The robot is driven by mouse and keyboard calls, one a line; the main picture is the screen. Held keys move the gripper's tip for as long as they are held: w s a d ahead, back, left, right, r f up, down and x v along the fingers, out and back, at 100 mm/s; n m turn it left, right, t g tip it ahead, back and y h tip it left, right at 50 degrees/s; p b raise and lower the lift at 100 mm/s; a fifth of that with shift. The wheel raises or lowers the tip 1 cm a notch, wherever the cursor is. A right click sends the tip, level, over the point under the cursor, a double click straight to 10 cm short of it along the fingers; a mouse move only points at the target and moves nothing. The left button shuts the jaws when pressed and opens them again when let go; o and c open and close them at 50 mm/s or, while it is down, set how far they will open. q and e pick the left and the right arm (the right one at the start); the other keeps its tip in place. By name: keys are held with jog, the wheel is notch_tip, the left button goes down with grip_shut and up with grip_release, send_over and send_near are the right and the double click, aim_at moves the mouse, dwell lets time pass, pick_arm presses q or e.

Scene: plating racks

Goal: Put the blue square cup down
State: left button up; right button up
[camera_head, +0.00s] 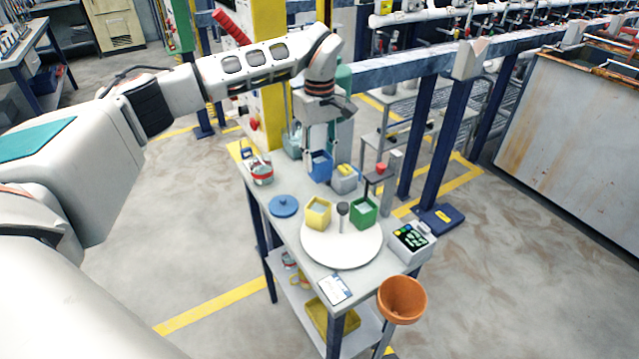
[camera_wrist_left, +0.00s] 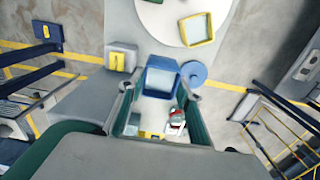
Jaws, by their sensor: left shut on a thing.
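The blue square cup (camera_head: 319,166) is held by my left gripper (camera_head: 319,148) over the far part of the small grey table (camera_head: 272,179). In the left wrist view the cup (camera_wrist_left: 161,76) sits between the two fingers of my left gripper (camera_wrist_left: 158,98), which is shut on it. The cup looks about upright; whether its base touches the tabletop cannot be told. A round white plate (camera_head: 345,252) nearer on the table bears a yellow square cup (camera_head: 317,214) and a green square cup (camera_head: 363,211). My right gripper is not in view.
A flat blue disc (camera_head: 284,206) lies left of the plate. A grey block with a yellow top (camera_head: 344,180) stands right of the blue cup. A red-banded jar (camera_head: 261,172) stands at the left edge. A display device (camera_head: 411,243) and an orange pot (camera_head: 402,299) are at right.

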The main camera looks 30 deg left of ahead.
pick_arm(q)
jog(key=shift+f, duration=4.3)
jog(key=shift+f, duration=0.2)
jog(key=o, duration=1.1)
jog(key=shift+o, duration=0.2)
